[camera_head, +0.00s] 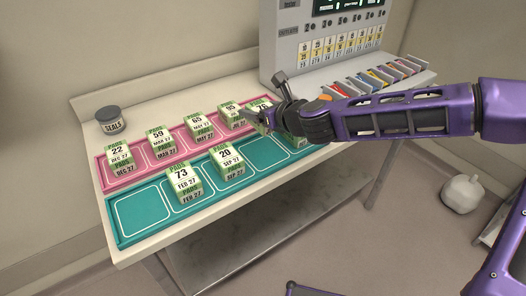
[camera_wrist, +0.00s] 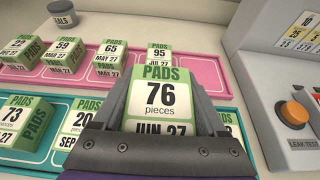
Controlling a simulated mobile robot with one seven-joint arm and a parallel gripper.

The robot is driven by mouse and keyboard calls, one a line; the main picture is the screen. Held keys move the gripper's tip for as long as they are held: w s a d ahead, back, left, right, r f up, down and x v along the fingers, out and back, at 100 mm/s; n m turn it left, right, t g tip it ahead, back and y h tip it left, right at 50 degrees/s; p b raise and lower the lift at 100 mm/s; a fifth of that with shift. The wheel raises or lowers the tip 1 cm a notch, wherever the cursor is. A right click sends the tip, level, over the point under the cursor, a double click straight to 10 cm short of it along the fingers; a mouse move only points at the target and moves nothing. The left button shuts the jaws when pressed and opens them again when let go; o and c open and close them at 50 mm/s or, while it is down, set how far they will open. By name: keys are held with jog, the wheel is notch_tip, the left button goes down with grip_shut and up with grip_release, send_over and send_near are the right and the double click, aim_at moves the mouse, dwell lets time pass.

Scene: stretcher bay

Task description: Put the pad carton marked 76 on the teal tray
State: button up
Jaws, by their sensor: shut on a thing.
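The pad carton marked 76 (camera_wrist: 160,94) is pale green and white and sits between the jaws of my gripper (camera_wrist: 163,108), which is shut on it. In the head view my gripper (camera_head: 268,119) is at the right end of the pink tray, and the carton (camera_head: 262,104) shows partly behind it. I cannot tell whether the carton is lifted clear of the tray. The teal tray (camera_head: 142,232) lies in front, with cartons 73 (camera_head: 182,176) and 20 (camera_head: 226,156) on it. Another carton is partly hidden behind my gripper. Its left-end slot and the slot right of 20 are bare.
The pink tray (camera_head: 122,181) holds cartons 22, 59, 65 and 95. A grey SEALS jar (camera_head: 111,121) stands at the back left. A grey machine (camera_head: 300,40) and a row of coloured folders (camera_head: 378,78) stand at the back right.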

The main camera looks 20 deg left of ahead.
aim_at(258, 146)
notch_tip(258, 146, down, 9)
jog(key=shift+f+b, duration=0.2)
jog(key=shift+b, duration=0.7)
jog(key=shift+f, duration=0.15)
jog(key=o, duration=1.5)
jog(key=shift+r, duration=0.2)
jog(key=p+v, duration=0.1)
jog(key=v, duration=1.1)
jog(key=shift+w+p, duration=0.1)
jog(key=shift+p, duration=0.2)
